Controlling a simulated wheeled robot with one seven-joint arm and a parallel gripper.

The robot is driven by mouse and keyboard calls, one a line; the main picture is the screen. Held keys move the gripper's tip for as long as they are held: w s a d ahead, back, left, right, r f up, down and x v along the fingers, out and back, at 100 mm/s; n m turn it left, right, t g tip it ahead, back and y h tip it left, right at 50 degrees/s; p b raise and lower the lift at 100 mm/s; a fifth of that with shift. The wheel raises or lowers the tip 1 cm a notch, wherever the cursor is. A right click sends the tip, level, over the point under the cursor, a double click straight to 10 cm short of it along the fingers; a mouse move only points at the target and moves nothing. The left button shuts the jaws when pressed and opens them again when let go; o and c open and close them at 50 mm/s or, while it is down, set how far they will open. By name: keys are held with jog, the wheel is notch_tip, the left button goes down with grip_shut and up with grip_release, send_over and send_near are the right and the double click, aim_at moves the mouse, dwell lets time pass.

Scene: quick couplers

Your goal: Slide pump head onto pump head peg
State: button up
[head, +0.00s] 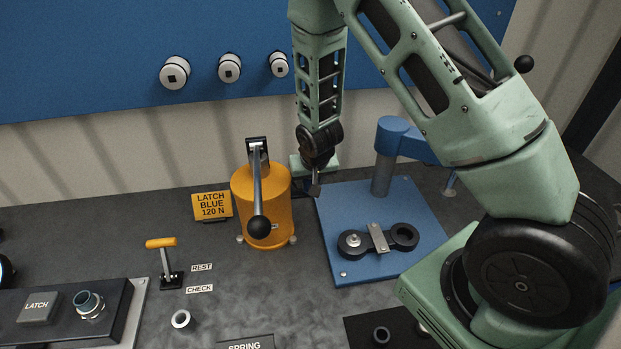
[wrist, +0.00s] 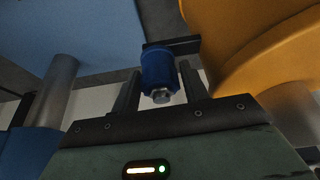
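My gripper (head: 314,190) points down between the orange pump body (head: 262,200) and the blue fixture plate (head: 330,235), close to the back wall. In the wrist view, a blue cylinder (wrist: 158,70) with a metal tip sits between the two fingers (wrist: 160,88), apparently gripped; I take it as the pump head. It does not show clearly in the head view. A dark bar (wrist: 172,45) lies beyond it. The orange body has a black-knobbed lever (head: 258,185). Which part is the pump head peg cannot be told.
A blue post with an arm (head: 395,150) rises from the plate, right of my gripper. A black two-ring link (head: 404,237) lies on the plate. Several white round pegs (head: 174,72) stick out of the blue wall board. A "LATCH BLUE 120 N" sign (head: 211,205) stands left of the orange body.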

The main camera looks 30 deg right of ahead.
jog(key=shift+o, duration=1.3)
jog(key=shift+r, duration=0.15)
jog(key=b+v, duration=0.2)
jog(key=v, duration=1.5)
jog(key=shift+s+a, duration=0.1)
